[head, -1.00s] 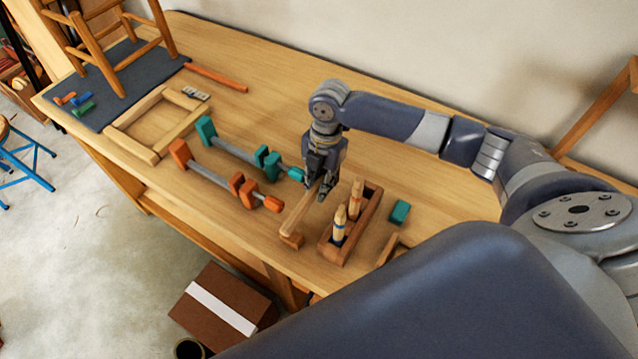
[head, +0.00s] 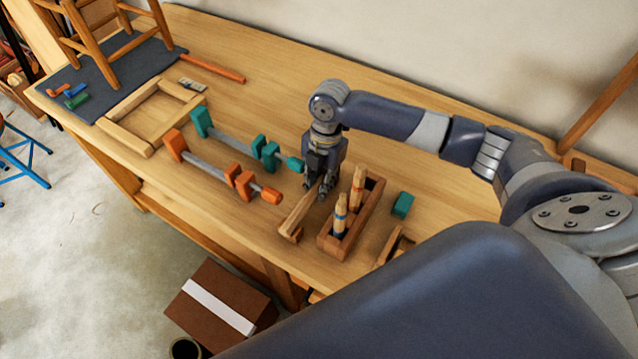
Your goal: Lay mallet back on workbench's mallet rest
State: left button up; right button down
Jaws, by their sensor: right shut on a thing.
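My right gripper (head: 322,194) points down over the workbench (head: 235,110), left of the chisel box. It is shut on a long pale wooden piece, apparently the mallet (head: 301,210), which extends from the fingers toward the bench's front edge. Its far part is hidden behind the gripper. A small wooden block (head: 293,238) shows at the near end, low on the bench; it may be part of the mallet rest. I cannot tell whether the mallet touches it. My left gripper is not in view.
The wooden box (head: 333,246) with upright chisels stands close right of the gripper. A teal block (head: 402,205) lies beyond it. An orange clamp (head: 174,146) and a teal clamp (head: 200,123) lie left. A wooden frame (head: 125,137) and chair (head: 82,45) are farther left.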

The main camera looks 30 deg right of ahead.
jog(key=shift+f, duration=0.3)
jog(key=c, duration=1.4)
grip_release()
notch_tip(320, 180, up, 12)
jog(key=d, duration=0.1)
jog(key=shift+w+d, duration=0.35)
jog(key=shift+w, duration=0.1)
